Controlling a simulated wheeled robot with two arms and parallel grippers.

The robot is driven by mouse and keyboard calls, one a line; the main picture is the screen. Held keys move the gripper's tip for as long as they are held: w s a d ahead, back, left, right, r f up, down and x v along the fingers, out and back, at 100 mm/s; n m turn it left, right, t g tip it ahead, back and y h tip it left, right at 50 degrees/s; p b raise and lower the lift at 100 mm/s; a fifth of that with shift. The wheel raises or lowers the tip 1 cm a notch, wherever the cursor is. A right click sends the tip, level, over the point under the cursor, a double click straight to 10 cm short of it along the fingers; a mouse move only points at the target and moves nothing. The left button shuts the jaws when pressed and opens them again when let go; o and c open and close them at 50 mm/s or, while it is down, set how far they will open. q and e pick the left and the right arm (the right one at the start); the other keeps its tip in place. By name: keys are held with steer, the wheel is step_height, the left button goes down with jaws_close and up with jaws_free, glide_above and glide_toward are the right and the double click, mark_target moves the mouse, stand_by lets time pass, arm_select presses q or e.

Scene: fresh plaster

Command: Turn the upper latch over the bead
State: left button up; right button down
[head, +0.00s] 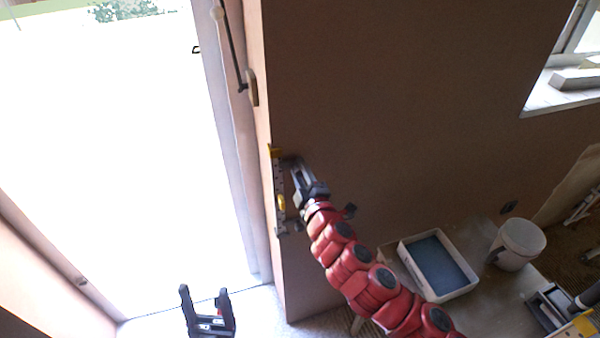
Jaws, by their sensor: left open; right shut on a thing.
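A narrow strip-like fixture (279,183) with pale and dark markings stands upright along the wall corner beside the bright doorway. The upper latch, a small yellow piece (273,152), is at its top; another yellow piece (281,203) is lower down. The bead at the corner is too small to make out apart from the fixture. My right gripper (291,162) is at the fixture's upper end, shut on what appears to be the upper latch; its fingers hide the exact grip. My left gripper (204,291) is open and empty at the bottom, in front of the doorway, apart from the fixture.
A white tray with a blue-grey inside (472,287) and a white bucket (520,245) stand on a board at the lower right. A window (568,85) is at upper right.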

steer(key=shift+n, duration=0.7)
steer(key=c, duration=0.6)
jaws_free()
steer(key=shift+s, duration=0.1)
steer(key=shift+p+v, duration=3.55)
steer(key=shift+v, duration=5.1)
